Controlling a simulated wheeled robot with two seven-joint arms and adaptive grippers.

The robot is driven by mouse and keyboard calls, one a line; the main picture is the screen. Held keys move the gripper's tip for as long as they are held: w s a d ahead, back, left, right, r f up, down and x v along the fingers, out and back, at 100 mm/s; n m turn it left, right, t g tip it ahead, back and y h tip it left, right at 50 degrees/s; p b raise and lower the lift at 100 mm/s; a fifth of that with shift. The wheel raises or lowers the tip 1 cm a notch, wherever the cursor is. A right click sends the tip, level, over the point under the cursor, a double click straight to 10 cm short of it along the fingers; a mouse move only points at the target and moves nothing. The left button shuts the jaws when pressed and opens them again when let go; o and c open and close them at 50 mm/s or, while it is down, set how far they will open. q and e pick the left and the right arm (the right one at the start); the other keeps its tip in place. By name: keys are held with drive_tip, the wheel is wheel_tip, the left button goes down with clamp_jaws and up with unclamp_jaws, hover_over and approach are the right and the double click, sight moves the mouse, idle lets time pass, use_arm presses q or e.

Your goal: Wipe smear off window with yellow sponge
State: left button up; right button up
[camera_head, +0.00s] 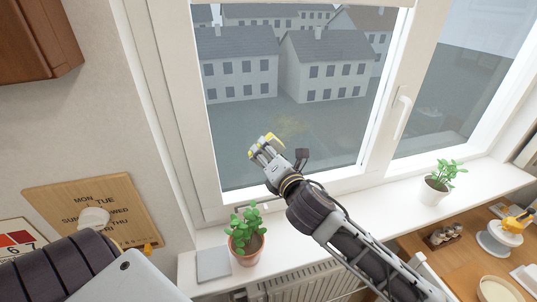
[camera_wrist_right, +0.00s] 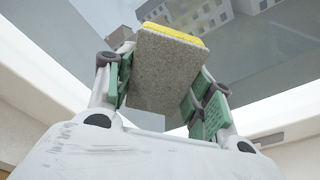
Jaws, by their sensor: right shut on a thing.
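My right gripper (camera_head: 265,150) is shut on the yellow sponge (camera_head: 272,138) in front of the lower part of the left window pane (camera_head: 240,125). In the right wrist view, the sponge (camera_wrist_right: 167,70) sits between the two green-padded fingers (camera_wrist_right: 160,90), with a grey-brown face and a yellow edge towards the glass. I cannot tell whether it touches the pane. A faint yellowish-brown smear (camera_head: 290,127) shows on the glass just right of and above the sponge. Part of it may be hidden by the gripper.
Another plant (camera_head: 437,186) stands farther right. A window handle (camera_head: 402,108) sticks out right of the pane. A wooden calendar board (camera_head: 60,206) hangs left.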

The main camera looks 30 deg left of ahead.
sight(281, 152)
drive_tip(key=shift+w+d, duration=0.1)
drive_tip(key=shift+w+d+p, duration=0.8)
drive_tip(key=shift+w+d, duration=0.35)
drive_tip(key=shift+w, duration=0.05)
drive_tip(key=shift+w+d+p, duration=0.35)
drive_tip(key=shift+w+d, duration=0.15)
drive_tip(key=shift+w, duration=0.15)
drive_tip(key=shift+w+d+p, duration=0.35)
drive_tip(key=shift+w+d, duration=0.1)
drive_tip(key=shift+w, duration=0.2)
drive_tip(key=shift+w+d, duration=0.1)
drive_tip(key=shift+w+d, duration=0.6)
drive_tip(key=shift+w, duration=0.1)
drive_tip(key=shift+w+d, duration=0.6)
drive_tip(key=shift+w, duration=0.1)
